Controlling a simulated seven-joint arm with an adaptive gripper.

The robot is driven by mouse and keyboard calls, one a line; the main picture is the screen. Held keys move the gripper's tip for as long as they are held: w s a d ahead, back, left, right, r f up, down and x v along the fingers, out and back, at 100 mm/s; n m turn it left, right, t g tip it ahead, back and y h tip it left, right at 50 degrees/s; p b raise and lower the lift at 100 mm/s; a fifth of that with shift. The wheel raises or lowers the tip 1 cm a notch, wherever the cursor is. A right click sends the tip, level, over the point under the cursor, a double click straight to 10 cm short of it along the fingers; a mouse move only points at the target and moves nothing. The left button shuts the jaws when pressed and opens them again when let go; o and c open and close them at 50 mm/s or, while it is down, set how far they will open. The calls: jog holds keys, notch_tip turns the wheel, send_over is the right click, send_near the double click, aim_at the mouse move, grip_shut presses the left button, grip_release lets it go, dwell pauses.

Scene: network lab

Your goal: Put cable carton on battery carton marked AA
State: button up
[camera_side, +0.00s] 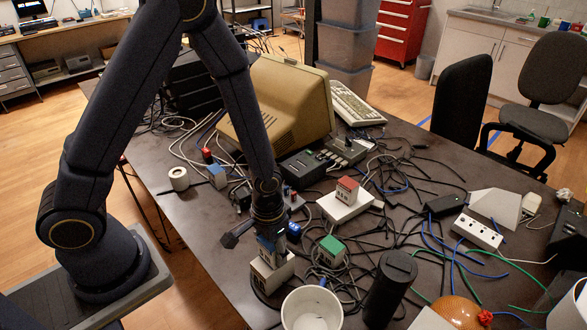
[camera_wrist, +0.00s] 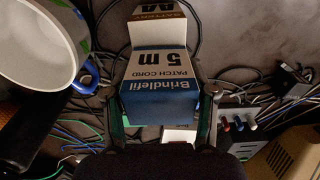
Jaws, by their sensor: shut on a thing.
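My gripper (camera_side: 268,220) points down over the table and is shut on the cable carton (camera_side: 268,246), a small blue and white box. In the wrist view the carton (camera_wrist: 160,85) reads "Brindlefil PATCH CORD 5 m" and sits between the two fingers (camera_wrist: 160,125). The battery carton (camera_side: 271,274), a larger pale box, stands directly below it in the side view. Its lettered face (camera_wrist: 160,22) shows past the cable carton in the wrist view, partly cut off. The cable carton hides much of its top. I cannot tell whether the two cartons touch.
A white mug (camera_side: 311,309) and a black cylinder (camera_side: 390,287) stand just in front. A green and white carton (camera_side: 331,251) is close on the right, amid loose cables. A red and white carton (camera_side: 346,190) sits on a white device (camera_side: 338,210). A beige monitor (camera_side: 282,100) stands behind.

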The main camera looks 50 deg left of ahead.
jog(key=shift+f, duration=0.1)
jog(key=o, duration=1.3)
jog(key=shift+c, duration=0.2)
notch_tip(320, 180, up, 12)
jog(key=shift+r, duration=0.1)
jog(key=s+a+r+t, duration=0.2)
jog(key=s+a+r, duration=0.2)
jog(key=r, duration=0.4)
jog(key=s+a+r+t, duration=0.3)
jog(key=s+a+r, duration=0.1)
jog(key=r, duration=0.5)
jog(key=shift+r+t, duration=0.2)
jog(key=shift+t, duration=0.1)
